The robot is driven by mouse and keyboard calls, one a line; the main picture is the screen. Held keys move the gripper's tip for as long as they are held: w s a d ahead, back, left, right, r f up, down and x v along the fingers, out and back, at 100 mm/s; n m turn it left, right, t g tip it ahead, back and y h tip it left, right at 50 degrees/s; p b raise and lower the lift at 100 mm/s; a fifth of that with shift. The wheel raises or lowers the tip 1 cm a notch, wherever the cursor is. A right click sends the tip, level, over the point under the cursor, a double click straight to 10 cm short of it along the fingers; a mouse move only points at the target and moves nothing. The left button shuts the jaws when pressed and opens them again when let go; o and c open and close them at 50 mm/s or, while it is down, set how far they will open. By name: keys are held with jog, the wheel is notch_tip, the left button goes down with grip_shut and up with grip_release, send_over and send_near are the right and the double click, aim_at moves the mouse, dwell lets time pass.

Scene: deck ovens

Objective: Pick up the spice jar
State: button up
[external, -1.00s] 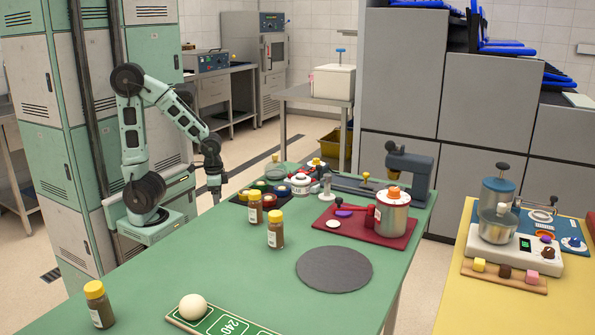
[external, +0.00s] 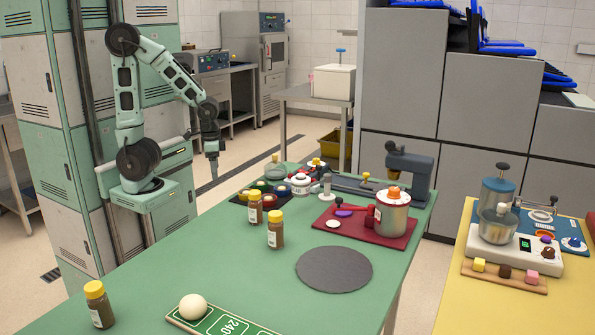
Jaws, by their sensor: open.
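Three look-alike spice jars with yellow lids and brown contents stand upright on the green table (external: 200,265). One spice jar (external: 255,209) is near the table's left edge, another spice jar (external: 275,231) is just in front and to the right of it, and a third spice jar (external: 99,306) is at the near left. I cannot tell which one is meant. My gripper (external: 213,178) points down beyond the table's left edge, apart from all the jars. It is open and holds nothing; its fingers look small here.
A dark tray of small colourful pots (external: 262,190) sits behind the jars. A red board (external: 350,232) carries a metal pot (external: 392,213). A round slate (external: 334,269) lies flat in front. A green board with a pale ball (external: 193,307) is at the near edge. The table's middle left is clear.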

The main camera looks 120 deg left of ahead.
jog(key=shift+c, duration=1.2)
